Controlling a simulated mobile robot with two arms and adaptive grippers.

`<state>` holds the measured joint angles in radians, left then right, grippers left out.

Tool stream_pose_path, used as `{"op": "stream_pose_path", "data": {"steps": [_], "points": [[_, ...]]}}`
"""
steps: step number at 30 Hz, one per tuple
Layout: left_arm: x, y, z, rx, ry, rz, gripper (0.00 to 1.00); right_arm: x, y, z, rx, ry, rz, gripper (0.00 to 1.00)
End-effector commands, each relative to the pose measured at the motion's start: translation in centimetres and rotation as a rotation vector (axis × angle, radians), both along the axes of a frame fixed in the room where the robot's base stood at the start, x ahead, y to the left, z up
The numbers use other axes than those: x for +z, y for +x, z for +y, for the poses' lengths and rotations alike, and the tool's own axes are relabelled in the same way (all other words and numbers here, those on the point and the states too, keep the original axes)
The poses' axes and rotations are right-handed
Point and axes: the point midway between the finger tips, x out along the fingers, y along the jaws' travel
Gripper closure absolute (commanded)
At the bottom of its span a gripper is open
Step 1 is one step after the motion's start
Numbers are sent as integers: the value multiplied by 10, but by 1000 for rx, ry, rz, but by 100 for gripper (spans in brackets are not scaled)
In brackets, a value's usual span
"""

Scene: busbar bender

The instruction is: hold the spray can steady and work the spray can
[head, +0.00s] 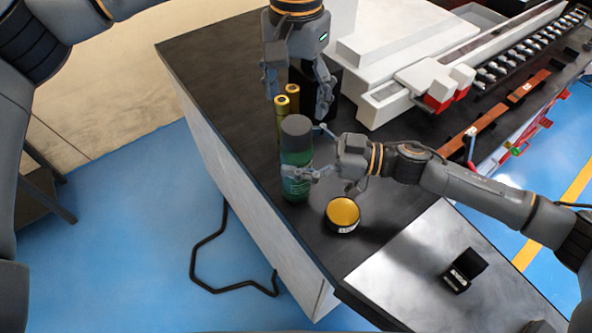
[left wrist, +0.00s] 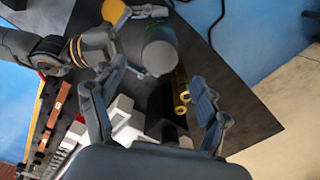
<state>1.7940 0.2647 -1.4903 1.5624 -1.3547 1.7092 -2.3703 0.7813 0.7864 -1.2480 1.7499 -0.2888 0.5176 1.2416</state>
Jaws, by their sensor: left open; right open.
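The spray can (head: 297,158), green with a dark grey cap, stands upright near the left edge of the dark tabletop. It also shows in the left wrist view (left wrist: 160,52), top centre, seen from above. My right gripper (head: 318,153) is open at the can from the right, one finger across its front and the other behind it; I cannot tell whether they touch it. My left gripper (head: 296,104) is open, pointing down behind the can, with two brass cylinders below and between its fingers. Both its fingers frame the lower part of the left wrist view (left wrist: 152,102).
Two brass cylinders (head: 281,120) stand just behind the can. A tin with a yellow lid (head: 342,212) is in front, near the right arm. A white machine (head: 410,55) and copper bars (head: 492,115) fill the back right. A small black item (head: 462,270) lies at the front right.

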Motion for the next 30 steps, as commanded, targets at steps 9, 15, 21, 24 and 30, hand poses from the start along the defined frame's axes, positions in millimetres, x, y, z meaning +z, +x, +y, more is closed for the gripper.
{"op": "stream_pose_path", "data": {"steps": [9,15,21,24,30], "points": [[0,0,0,0,0,0,25,0,0,0,-1,0,0,35],[0,0,0,0,0,0,25,0,0,0,0,0,0,76],[1,0,0,9,0,0,19,0,0,0,-1,0,0,98],[6,-1,-1,68,-3,-1,19,0,0,0,-1,0,0,98],[28,-4,-1,317,-3,0,19,0,0,0,-1,0,0,98]]}}
